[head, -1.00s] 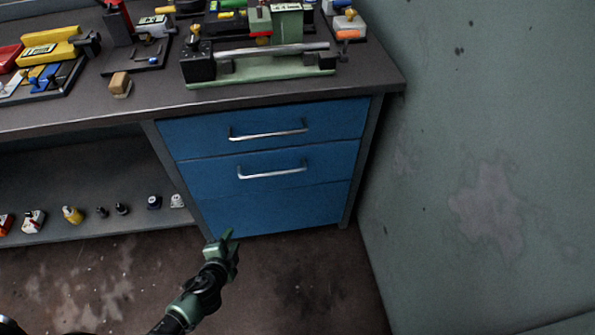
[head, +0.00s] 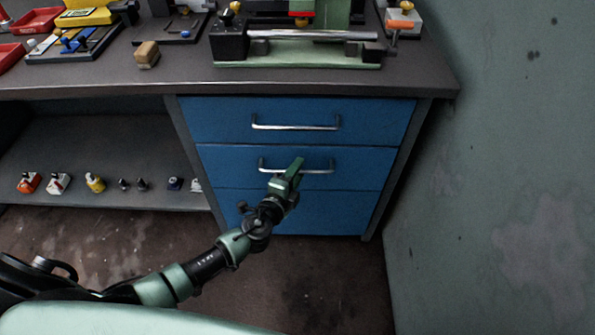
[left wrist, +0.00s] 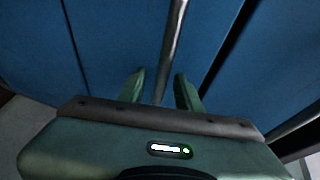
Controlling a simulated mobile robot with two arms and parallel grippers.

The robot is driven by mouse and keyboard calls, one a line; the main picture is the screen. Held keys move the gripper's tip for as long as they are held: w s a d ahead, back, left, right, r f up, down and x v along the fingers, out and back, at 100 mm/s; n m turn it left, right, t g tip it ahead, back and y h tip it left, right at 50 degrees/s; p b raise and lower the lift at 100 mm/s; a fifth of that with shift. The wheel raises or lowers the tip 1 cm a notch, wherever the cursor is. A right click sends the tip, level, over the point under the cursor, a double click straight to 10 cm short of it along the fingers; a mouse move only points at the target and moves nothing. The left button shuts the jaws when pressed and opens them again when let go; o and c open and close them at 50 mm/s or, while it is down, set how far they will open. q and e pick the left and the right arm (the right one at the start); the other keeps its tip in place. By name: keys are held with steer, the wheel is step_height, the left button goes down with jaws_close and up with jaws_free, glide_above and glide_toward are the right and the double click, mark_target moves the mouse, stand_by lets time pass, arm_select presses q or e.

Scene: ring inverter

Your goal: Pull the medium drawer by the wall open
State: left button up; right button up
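The blue drawer unit stands under the bench next to the wall. Its middle drawer (head: 350,166) is closed, with a silver bar handle (head: 318,171). The top drawer (head: 215,118) and the bottom drawer (head: 330,212) are closed too. My left gripper (head: 297,165) is in front of the middle drawer's handle and hides part of it. In the left wrist view its two green fingers (left wrist: 158,90) are apart, with a silver handle (left wrist: 172,50) running between them. I cannot tell whether the fingers touch it. My right gripper is in neither current view.
The workbench top (head: 110,75) carries a green machine (head: 300,55), trays and a wooden block (head: 147,54). A low shelf (head: 100,150) at left holds several small parts. The grey-green wall (head: 510,150) is close on the right. The floor (head: 320,280) before the drawers is clear.

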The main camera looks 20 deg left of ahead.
arm_select(q)
steer(key=shift+c, duration=0.2)
jaws_close()
steer(key=shift+f, duration=0.1)
stand_by(1.2)
